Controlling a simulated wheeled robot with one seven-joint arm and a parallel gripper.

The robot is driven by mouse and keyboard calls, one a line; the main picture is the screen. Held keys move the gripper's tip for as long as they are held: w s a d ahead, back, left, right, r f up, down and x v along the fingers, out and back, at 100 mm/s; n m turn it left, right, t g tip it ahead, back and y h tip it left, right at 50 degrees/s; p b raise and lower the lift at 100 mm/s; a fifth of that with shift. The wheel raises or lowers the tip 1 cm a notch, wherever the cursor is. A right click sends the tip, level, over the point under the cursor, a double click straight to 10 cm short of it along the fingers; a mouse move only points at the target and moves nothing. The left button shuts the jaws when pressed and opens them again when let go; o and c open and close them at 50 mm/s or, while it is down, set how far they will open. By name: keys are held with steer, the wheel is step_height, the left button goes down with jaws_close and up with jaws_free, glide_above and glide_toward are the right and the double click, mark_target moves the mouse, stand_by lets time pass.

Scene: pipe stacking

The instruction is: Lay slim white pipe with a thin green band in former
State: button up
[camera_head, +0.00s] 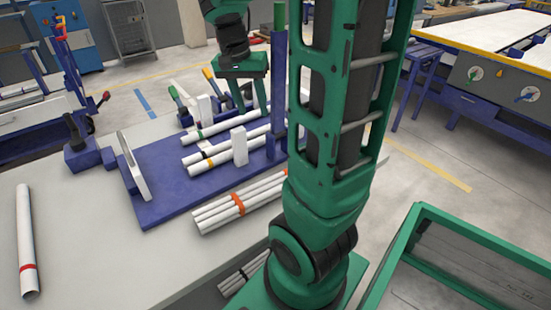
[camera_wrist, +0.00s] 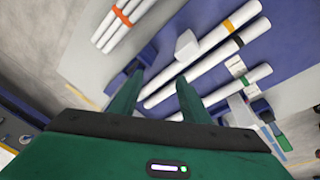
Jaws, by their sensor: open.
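The slim white pipe with a thin green band (camera_head: 224,124) lies on the blue board, farthest back of three banded pipes. In the wrist view this pipe (camera_wrist: 260,73) runs at the right, its inner end partly hidden behind a finger. My gripper (camera_head: 252,106) is just above it, fingers apart and holding nothing. In the wrist view my gripper (camera_wrist: 160,76) has its fingers spread over the pipe ends. The blue board (camera_head: 160,205) carries white upright blocks and a blue post (camera_head: 278,75). I cannot tell which part is the former.
A black-banded pipe (camera_head: 228,145) and a yellow-banded pipe (camera_head: 230,155) lie side by side in front, by a white block (camera_head: 239,146). An orange-strapped bundle (camera_head: 245,200) lies nearer. A red-banded pipe (camera_head: 25,235) is far left. A green bin (camera_head: 425,215) stands right.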

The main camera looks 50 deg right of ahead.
steer(key=s+a+f+n+y, duration=0.1)
steer(key=s+a+f+n, duration=0.1)
steer(key=s, duration=0.6)
steer(key=s+a+f+n+y, duration=0.1)
steer(key=s+a+f+n, duration=0.1)
steer(key=s+a+n, duration=0.3)
steer(key=s+a, duration=0.2)
steer(key=s, duration=0.2)
steer(key=shift+a+t, duration=0.15)
steer(key=shift+t, duration=0.25)
steer(key=shift+f, duration=0.1)
